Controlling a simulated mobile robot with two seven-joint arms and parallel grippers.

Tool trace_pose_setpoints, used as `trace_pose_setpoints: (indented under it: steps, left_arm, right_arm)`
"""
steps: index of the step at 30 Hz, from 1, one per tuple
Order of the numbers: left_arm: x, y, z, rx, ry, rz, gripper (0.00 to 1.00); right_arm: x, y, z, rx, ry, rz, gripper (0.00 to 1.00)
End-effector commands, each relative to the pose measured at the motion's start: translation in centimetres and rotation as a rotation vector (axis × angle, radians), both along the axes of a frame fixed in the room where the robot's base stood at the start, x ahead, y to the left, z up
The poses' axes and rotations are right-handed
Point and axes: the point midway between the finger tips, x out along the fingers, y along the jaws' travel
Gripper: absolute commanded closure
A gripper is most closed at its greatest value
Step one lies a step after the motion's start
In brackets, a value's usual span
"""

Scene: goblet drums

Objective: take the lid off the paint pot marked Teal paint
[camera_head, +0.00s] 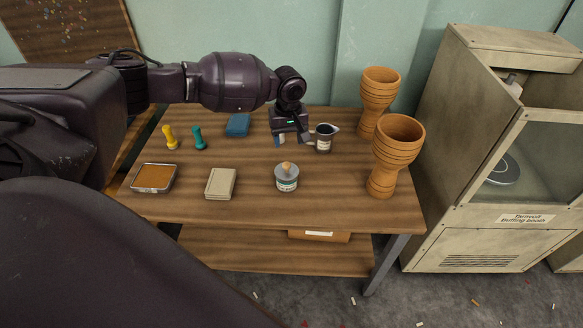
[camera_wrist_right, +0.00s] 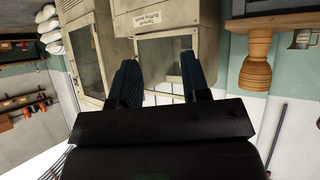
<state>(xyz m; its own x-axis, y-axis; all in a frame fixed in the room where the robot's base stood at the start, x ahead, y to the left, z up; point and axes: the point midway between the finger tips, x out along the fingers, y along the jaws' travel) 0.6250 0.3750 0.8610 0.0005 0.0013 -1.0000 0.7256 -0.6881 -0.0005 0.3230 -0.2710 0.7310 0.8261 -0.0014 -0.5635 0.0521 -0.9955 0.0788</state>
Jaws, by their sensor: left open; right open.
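A small paint pot (camera_head: 287,184) stands upright near the table's front in the head view. Its grey lid with a round tan knob (camera_head: 286,167) sits on top. Its label is too small to read. My left gripper (camera_head: 293,139) points down behind the pot, apart from it, with its fingers open and empty. A grey jug (camera_head: 323,138) with a spout and a pale label stands just right of that gripper; I cannot tell if they touch. My right gripper (camera_wrist_right: 159,73) is open and empty in the right wrist view, facing the buffing booth (camera_wrist_right: 160,18), away from the pot.
Two tall terracotta goblet drums (camera_head: 399,145) (camera_head: 378,95) stand at the table's right. An orange tray (camera_head: 154,177), a beige block (camera_head: 220,184), a blue block (camera_head: 238,125), and yellow (camera_head: 170,137) and teal (camera_head: 199,138) handled tools lie left. Bare wood (camera_head: 250,207) shows in front.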

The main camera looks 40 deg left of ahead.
Motion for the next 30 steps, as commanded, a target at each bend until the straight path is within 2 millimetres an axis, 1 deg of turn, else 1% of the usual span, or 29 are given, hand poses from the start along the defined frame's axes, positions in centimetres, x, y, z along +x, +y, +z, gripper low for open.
trace_pose_setpoints:
  steps: [6,12,17,20,25,27,30]
  left_arm:
    - [-0.1,0.0,-2.6,0.0,0.004,0.003,0.43]
    - [-0.1,0.0,-5.3,0.001,0.004,0.001,0.43]
    - [-0.1,0.1,-6.3,0.001,0.001,0.001,0.43]
    - [-0.3,0.4,-7.6,0.001,0.002,0.0,0.43]
    - [-0.6,0.6,-9.9,0.0,0.003,0.0,0.43]
    - [-0.5,0.6,-10.5,0.0,0.001,0.0,0.43]
    - [-0.5,0.6,-10.9,0.001,-0.001,0.001,0.43]
  right_arm:
    - [-0.8,-0.2,-1.1,-0.005,0.023,0.0,0.57]
    - [-0.8,-0.3,-1.4,-0.009,0.028,0.006,0.57]
    - [-0.3,-0.2,-1.4,-0.011,0.021,0.011,0.57]
    - [0.0,-0.1,-1.7,-0.01,0.021,0.013,0.57]
    - [-0.2,-0.1,-2.4,-0.01,0.032,0.014,0.57]
    - [-0.2,0.0,-2.4,-0.008,0.032,0.013,0.57]
    - [-0.1,0.1,-2.2,-0.005,0.027,0.012,0.57]
